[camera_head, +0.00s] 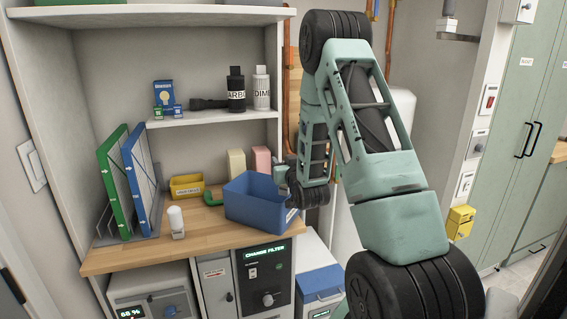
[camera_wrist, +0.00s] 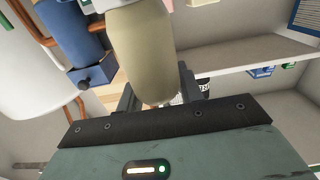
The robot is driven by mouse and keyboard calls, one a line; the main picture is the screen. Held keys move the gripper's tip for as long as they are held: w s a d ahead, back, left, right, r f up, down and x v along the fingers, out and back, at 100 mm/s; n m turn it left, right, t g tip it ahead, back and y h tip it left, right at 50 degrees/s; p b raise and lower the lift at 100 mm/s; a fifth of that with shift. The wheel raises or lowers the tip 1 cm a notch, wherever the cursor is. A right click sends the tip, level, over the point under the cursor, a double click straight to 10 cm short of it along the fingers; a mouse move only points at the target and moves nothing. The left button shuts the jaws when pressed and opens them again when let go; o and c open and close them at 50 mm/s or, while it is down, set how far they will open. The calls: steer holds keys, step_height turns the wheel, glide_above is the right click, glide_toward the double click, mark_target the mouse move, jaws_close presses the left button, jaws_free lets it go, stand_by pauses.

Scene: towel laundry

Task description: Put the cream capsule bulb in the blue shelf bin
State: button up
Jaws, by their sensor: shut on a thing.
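The blue shelf bin (camera_head: 255,208) is an open box on the wooden counter, tilted in the picture and near the counter's right end. My gripper (camera_head: 288,178) is at the bin's right side in the head view, partly hidden behind its rim. In the wrist view my gripper (camera_wrist: 160,92) is shut on the cream capsule bulb (camera_wrist: 148,45), a smooth pale rounded cylinder that points away from the palm. The held bulb cannot be made out in the head view.
A white capsule-shaped thing (camera_head: 175,219) stands on the counter left of the bin. A small yellow bin (camera_head: 186,186) and green and blue upright panels (camera_head: 116,185) stand further left. A shelf (camera_head: 205,117) with bottles and a bulb box hangs above.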

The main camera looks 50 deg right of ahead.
steer(key=shift+f+b, duration=0.45)
steer(key=o, duration=1)
steer(key=shift+r+p, duration=0.85)
steer(key=shift+p, duration=0.2)
steer(key=b+v, duration=0.2)
steer(key=v, duration=0.3)
steer(key=shift+s+f+b, duration=0.2)
steer(key=shift+f+b, duration=0.1)
steer(key=shift+b, duration=0.1)
steer(key=p+v, duration=0.2)
steer(key=p, duration=0.3)
steer(key=shift+a+r, duration=0.1)
steer(key=shift+r, duration=0.05)
